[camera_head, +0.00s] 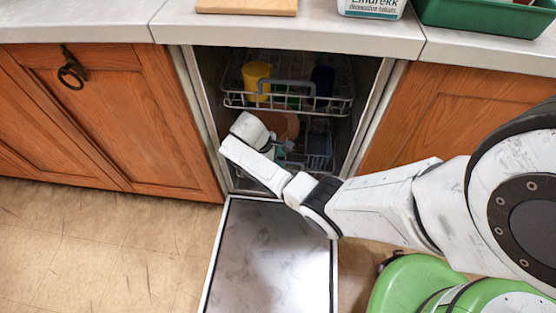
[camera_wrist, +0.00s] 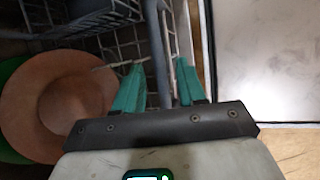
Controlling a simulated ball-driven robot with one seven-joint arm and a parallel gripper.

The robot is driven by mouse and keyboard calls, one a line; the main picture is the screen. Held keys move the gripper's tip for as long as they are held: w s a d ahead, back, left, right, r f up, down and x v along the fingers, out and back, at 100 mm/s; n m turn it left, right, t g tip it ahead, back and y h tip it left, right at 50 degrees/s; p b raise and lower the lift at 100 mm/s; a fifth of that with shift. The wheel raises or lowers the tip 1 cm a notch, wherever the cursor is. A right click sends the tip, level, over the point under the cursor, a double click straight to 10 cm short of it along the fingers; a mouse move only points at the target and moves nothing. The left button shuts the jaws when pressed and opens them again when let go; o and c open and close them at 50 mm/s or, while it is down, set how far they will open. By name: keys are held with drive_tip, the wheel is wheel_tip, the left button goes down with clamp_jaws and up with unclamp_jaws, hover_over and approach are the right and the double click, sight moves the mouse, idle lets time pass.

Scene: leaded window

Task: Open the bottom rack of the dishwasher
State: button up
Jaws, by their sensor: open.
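The dishwasher stands open, its door (camera_head: 272,255) lowered flat in front; the door also shows in the wrist view (camera_wrist: 265,50). The bottom rack (camera_head: 320,168) is inside the cavity, partly hidden behind my arm. It holds a brown round dish (camera_head: 284,124) and a grey basket. In the wrist view, the dish (camera_wrist: 30,100) lies left of my gripper (camera_wrist: 159,64). My teal fingers are apart, with a grey-blue bar (camera_wrist: 157,45) of the rack running between them in the picture. Whether they touch it I cannot tell. In the head view my gripper (camera_head: 281,154) is small and mostly hidden.
The upper rack (camera_head: 290,102) sits above, holding a yellow cup (camera_head: 256,76) and a dark cup (camera_head: 322,80). Wooden cabinets (camera_head: 95,120) flank the dishwasher under a light countertop (camera_head: 290,30). The floor (camera_head: 90,245) left of the door is clear.

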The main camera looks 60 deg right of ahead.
drive_tip(key=shift+f, duration=0.1)
drive_tip(key=shift+c, duration=0.4)
clamp_jaws()
